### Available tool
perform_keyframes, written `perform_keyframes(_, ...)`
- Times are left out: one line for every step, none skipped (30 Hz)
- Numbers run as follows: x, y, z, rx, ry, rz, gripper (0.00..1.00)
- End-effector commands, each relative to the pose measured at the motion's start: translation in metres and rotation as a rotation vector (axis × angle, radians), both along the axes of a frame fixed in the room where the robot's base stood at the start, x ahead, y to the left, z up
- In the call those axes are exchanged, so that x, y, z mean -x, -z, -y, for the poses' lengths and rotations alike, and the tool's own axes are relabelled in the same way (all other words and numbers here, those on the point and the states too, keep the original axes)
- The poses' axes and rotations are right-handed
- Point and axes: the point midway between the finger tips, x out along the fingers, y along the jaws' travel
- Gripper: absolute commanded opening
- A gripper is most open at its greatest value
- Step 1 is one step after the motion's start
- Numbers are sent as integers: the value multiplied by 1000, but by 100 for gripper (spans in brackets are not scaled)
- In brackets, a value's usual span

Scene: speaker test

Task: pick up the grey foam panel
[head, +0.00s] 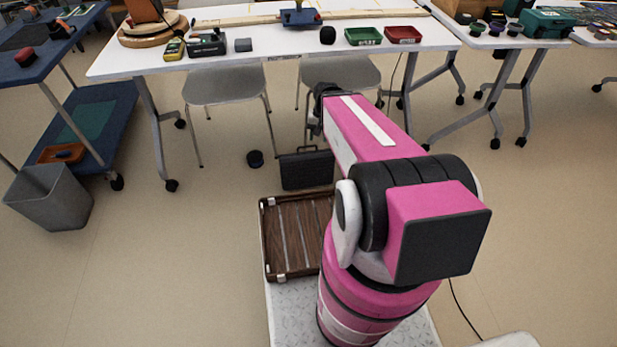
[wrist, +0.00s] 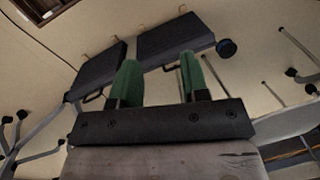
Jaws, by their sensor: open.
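Two dark grey, flat, panel-like pieces with thin dark handles show in the wrist view, one at the top middle (wrist: 175,38) and one at the left (wrist: 98,72). In the head view one dark panel-like piece (head: 306,170) is on the floor beyond the wooden rack; my arm may hide the other. I cannot tell whether either is the grey foam panel. A small grey block (head: 243,45) lies on the white table. My gripper (wrist: 157,75) is open, its green fingers apart with nothing between them. In the head view its dark end is by the chairs, fingertips unclear.
A slatted wooden rack (head: 292,237) lies in front of me. A black round thing (head: 255,159) is on the floor beside the panel-like piece. Two grey chairs (head: 222,87) stand under the white table (head: 125,60). A grey bin (head: 50,197) stands left. Open floor lies between.

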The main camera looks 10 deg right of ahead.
Motion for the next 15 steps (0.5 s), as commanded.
perform_keyframes(-27,23,5,-59,95,-45,41)
perform_keyframes(-36,34,7,-97,158,-77,41)
perform_keyframes(-49,48,10,-152,243,-120,41)
perform_keyframes(-58,58,13,-191,306,-154,41)
perform_keyframes(-68,68,15,-231,369,-190,41)
perform_keyframes(-79,82,20,-284,450,-237,41)
perform_keyframes(-88,91,23,-323,510,-275,41)
perform_keyframes(-97,101,28,-363,570,-312,41)
perform_keyframes(-109,114,33,-415,645,-364,41)
perform_keyframes(-118,123,39,-455,702,-403,41)
perform_keyframes(-126,132,44,-493,756,-444,41)
perform_keyframes(-137,144,51,-543,824,-496,41)
perform_keyframes(-145,152,57,-578,870,-535,41)
perform_keyframes(-151,160,63,-613,915,-573,41)
perform_keyframes(-159,169,70,-655,966,-621,41)
